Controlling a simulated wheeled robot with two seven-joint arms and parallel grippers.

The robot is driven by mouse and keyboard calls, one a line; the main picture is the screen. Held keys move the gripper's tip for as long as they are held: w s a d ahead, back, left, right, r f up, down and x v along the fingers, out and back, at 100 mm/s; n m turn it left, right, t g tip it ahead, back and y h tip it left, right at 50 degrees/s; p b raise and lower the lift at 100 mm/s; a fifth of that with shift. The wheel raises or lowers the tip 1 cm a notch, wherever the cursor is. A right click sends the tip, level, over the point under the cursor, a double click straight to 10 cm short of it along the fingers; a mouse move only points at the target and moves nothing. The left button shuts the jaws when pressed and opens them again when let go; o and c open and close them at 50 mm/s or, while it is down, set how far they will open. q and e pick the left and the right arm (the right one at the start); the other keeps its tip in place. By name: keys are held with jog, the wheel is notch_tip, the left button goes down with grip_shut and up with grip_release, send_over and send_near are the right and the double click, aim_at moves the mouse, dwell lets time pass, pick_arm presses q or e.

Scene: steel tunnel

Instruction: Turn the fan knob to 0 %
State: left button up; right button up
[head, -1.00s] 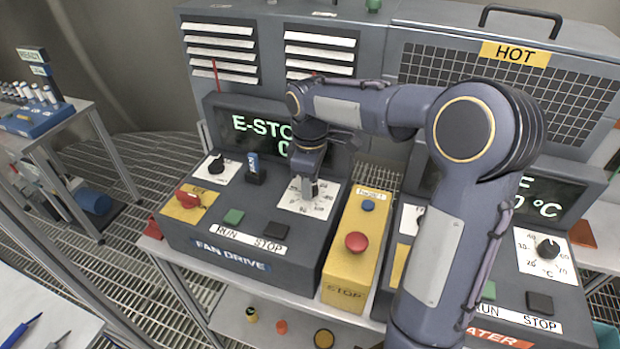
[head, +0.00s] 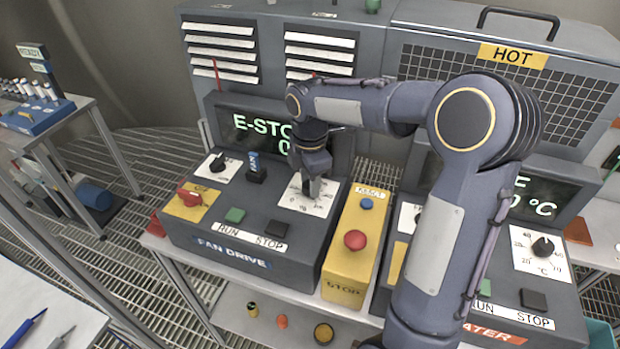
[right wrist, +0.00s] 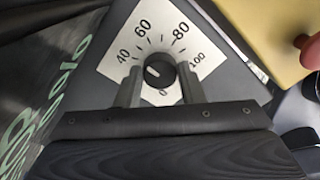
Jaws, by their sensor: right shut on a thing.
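The fan knob (right wrist: 159,70) is a round black knob with a white mark, on a white dial card (right wrist: 107,68) printed with percent figures up to 100. In the right wrist view its white mark points left; the exact figure it points at is unclear, as a finger covers part of the scale. My right gripper (head: 312,190) is shut on the knob, with one finger on each side in the wrist view. In the head view the gripper hides the knob. The fan drive box (head: 230,254) carries the dial. My left gripper is not in view.
The fan display (head: 262,128) reads "E-STO", the rest hidden by my arm. A yellow stop box (head: 343,272) with a red button (head: 355,240) stands right of the fan drive. The heater panel (head: 545,290) is further right.

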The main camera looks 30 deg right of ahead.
dwell(0.4)
jog(key=o, duration=1)
notch_tip(320, 180, up, 8)
jog(key=shift+f+b, duration=0.1)
jog(key=shift+b, duration=0.35)
